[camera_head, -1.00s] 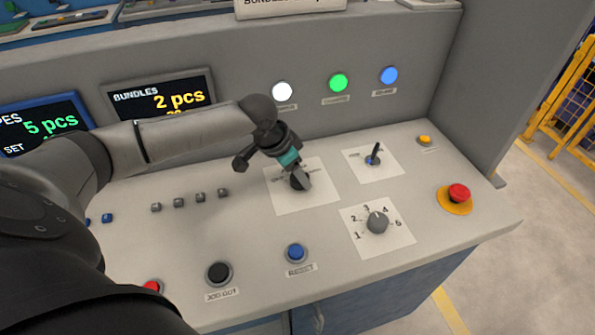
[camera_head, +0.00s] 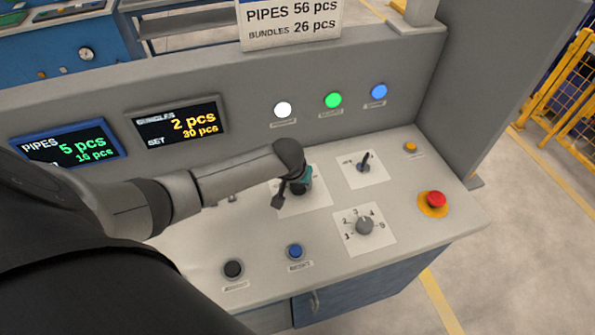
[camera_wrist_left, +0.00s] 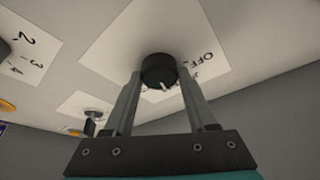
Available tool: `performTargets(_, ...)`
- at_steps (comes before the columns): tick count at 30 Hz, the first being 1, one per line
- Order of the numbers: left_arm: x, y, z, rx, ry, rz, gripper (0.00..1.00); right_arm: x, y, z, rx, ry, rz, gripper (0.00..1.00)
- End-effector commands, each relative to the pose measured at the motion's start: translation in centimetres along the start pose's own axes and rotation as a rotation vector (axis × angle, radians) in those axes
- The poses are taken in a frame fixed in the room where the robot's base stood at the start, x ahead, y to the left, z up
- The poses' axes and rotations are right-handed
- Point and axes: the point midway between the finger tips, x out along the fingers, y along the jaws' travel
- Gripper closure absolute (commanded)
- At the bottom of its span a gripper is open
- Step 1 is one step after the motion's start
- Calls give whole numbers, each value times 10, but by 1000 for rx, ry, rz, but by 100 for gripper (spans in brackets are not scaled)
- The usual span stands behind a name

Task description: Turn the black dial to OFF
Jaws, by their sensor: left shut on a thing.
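The black dial (camera_wrist_left: 158,70) sits on a white plate (camera_wrist_left: 120,48) on the console. In the left wrist view its white pointer mark faces the bottom of the picture, while the OFF label (camera_wrist_left: 209,60) is to the right of the dial. My left gripper (camera_wrist_left: 159,76) has its two fingers on either side of the dial and is shut on it. In the head view my left gripper (camera_head: 298,187) reaches down onto the same plate and mostly hides the dial. My right gripper is not in view.
A grey numbered selector knob (camera_head: 365,226), a small lever switch (camera_head: 364,162) and a red emergency button (camera_head: 435,200) stand to the right. A blue button (camera_head: 295,251) and a black button (camera_head: 233,269) are in front. The console's back panel (camera_head: 250,115) rises behind.

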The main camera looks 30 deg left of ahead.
Motion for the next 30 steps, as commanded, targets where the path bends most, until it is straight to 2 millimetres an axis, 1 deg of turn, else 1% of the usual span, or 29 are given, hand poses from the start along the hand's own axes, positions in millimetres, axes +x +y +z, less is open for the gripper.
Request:
performTargets(1,-4,3,1,-44,-8,-14,99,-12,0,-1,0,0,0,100)
performTargets(3,-4,3,1,-105,-7,-40,99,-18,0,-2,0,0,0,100)
performTargets(12,-1,5,1,-369,-7,-150,99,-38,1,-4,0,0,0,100)
performTargets(20,1,6,0,-597,-7,-245,99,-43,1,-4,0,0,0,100)
performTargets(30,3,7,-1,-893,-5,-368,99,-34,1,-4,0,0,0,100)
